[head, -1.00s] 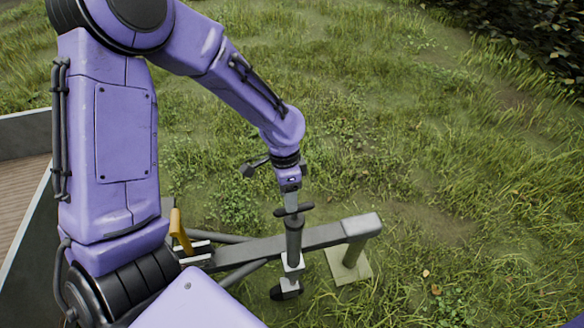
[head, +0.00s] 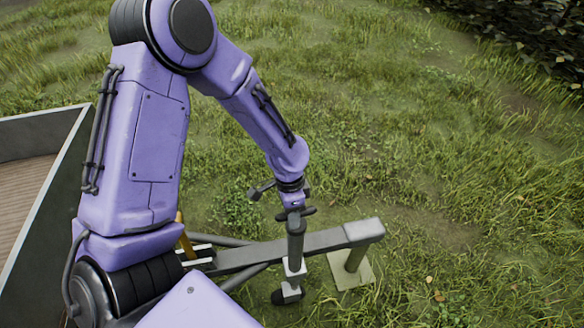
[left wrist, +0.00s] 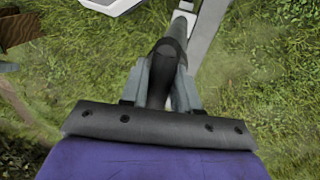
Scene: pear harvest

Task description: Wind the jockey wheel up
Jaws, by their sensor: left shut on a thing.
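The jockey wheel's upright grey tube (head: 296,247) is clamped to the trailer drawbar (head: 258,252) by a pale bracket (head: 293,269). Its dark wheel (head: 286,296) is low in the grass, and whether it touches the ground is unclear. The dark crank handle (head: 308,211) is at the tube's top. My left gripper (head: 294,208) points down over the tube and is shut on the crank handle. In the left wrist view, the dark handle (left wrist: 170,48) sits between the fingers of the left gripper (left wrist: 163,82), with the tube behind it. My right gripper is not in view.
The drawbar's front end rests above a post on a pale pad (head: 350,270). The trailer bed (head: 40,165) is at the left, and a yellow lever (head: 184,238) stands beside my arm. Open grass lies behind and right; a dark hedge is at top right.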

